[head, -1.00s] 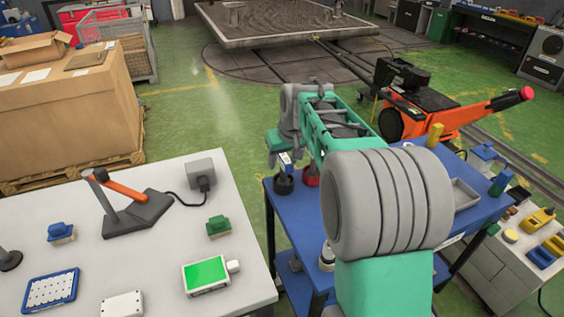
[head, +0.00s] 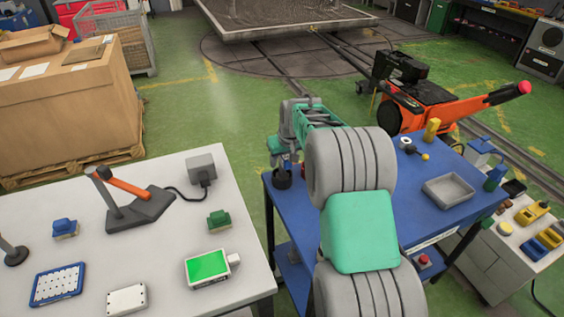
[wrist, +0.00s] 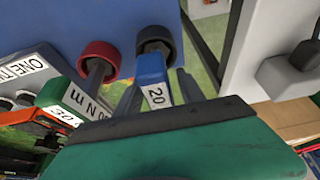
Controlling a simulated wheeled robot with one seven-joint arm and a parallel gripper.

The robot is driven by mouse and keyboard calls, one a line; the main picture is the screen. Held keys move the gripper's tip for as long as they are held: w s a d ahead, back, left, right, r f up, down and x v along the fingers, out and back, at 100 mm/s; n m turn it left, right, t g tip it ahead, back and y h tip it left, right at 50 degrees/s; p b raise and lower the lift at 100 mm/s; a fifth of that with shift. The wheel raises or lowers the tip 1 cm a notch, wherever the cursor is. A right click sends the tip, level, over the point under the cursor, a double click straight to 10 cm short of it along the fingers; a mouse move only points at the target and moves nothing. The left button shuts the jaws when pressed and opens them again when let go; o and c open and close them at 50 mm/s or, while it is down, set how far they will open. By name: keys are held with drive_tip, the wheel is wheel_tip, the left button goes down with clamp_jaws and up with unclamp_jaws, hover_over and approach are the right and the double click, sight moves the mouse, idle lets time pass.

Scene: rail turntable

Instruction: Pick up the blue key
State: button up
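The blue key (wrist: 151,68) stands in a dark round holder (wrist: 154,38) on the blue bench; its blue grip carries a white label reading 20. My gripper (wrist: 160,84) is at the key, its dark fingers on either side of the blue grip with small gaps seeming to show. The gripper looks open. In the head view my gripper (head: 279,150) is above the dark holder (head: 282,180) at the bench's left corner, and the key is hard to make out there.
A red holder (wrist: 99,54) with another key stands close to the left in the wrist view. The blue bench (head: 405,215) bears a grey tray (head: 448,190). A white table (head: 150,245) stands to the left, with a floor gap between.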

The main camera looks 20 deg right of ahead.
clamp_jaws()
drive_tip(key=shift+r, duration=0.1)
idle(1.1)
